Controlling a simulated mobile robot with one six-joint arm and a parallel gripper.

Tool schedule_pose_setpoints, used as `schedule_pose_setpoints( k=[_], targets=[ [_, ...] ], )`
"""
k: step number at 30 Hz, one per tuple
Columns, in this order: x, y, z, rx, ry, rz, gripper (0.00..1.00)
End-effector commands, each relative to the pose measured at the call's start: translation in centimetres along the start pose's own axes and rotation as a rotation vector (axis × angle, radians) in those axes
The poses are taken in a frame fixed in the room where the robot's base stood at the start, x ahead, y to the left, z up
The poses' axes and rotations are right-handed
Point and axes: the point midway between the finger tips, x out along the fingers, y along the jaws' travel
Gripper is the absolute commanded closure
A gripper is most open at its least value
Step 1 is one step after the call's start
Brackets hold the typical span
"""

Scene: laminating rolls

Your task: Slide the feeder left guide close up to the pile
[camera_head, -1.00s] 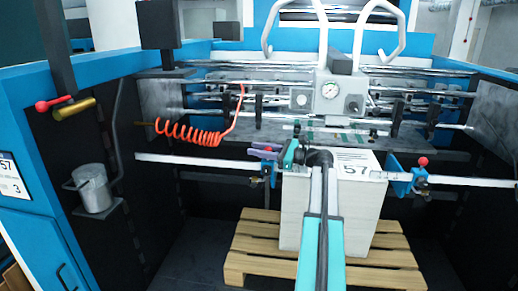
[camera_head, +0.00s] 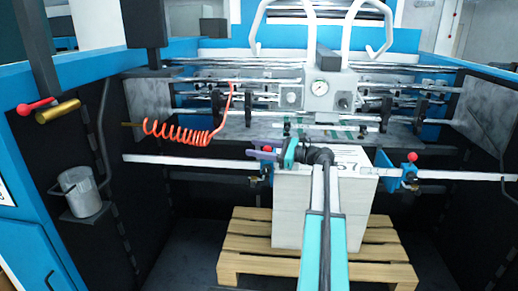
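The pile (camera_head: 292,215) is a tall white-grey block on a wooden pallet. The left guide (camera_head: 266,174) is a blue bracket with a red knob on the horizontal bar, at the pile's left side. It looks very close to the pile's left face, but I cannot tell whether they touch. My gripper (camera_head: 264,154), with a purple fingertip and a teal part, points left over the pile's top near corner, beside the guide's red knob. My arm hides part of the pile. Whether the fingers are open or shut on the guide is not clear.
The right guide (camera_head: 408,174), blue with a red knob, sits at the pile's right. The bar (camera_head: 190,163) runs free to the left. A coiled orange hose (camera_head: 180,133) hangs above it. The pallet (camera_head: 245,245) is below. A metal cup (camera_head: 80,190) stands at far left.

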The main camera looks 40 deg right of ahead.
Motion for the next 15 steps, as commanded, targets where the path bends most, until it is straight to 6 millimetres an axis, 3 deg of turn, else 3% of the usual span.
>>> schedule_pose_setpoints(
  k=[8,15],
  targets=[
    [0.0,0.1,-0.1,0.0,0.0,0.004,0.56],
    [-1.6,0.2,-0.2,-0.001,0.0,0.003,0.56]
  ],
)
